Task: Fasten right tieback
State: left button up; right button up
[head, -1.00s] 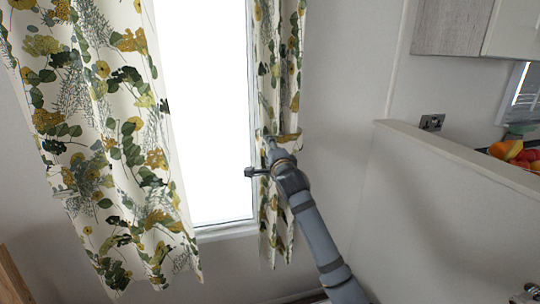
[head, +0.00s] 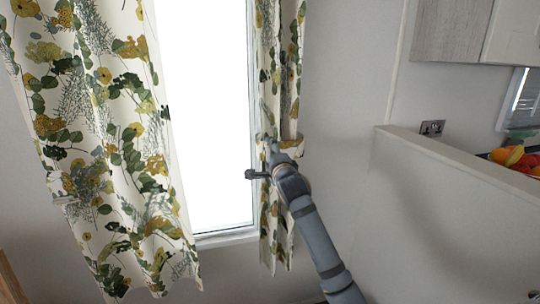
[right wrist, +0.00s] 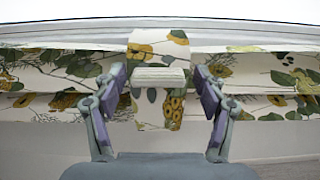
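The right curtain (head: 268,75), cream with yellow and green leaves, hangs gathered into a narrow bundle at the window's right edge. The right tieback (head: 291,146), a band in the same print, lies across the bundle at mid height. In the right wrist view the band (right wrist: 158,48) runs upright in front of the curtain, with a pale ribbed tab (right wrist: 158,76) on it. My right gripper (right wrist: 158,92) is open, with one finger on each side of the band and tab, apart from both. In the head view my right gripper (head: 268,162) covers part of the curtain. My left gripper is not in view.
The left curtain (head: 105,130) hangs wide on the other side of the bright window (head: 205,110). A low partition wall (head: 450,190) stands at the right, with fruit (head: 508,156) behind it. A wall cabinet (head: 450,30) is at the upper right.

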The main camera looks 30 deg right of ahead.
jog(key=shift+s+a+f, duration=0.1)
jog(key=shift+s+a, duration=0.05)
jog(key=shift+s, duration=0.15)
jog(key=v, duration=1.1)
jog(key=shift+s, duration=0.2)
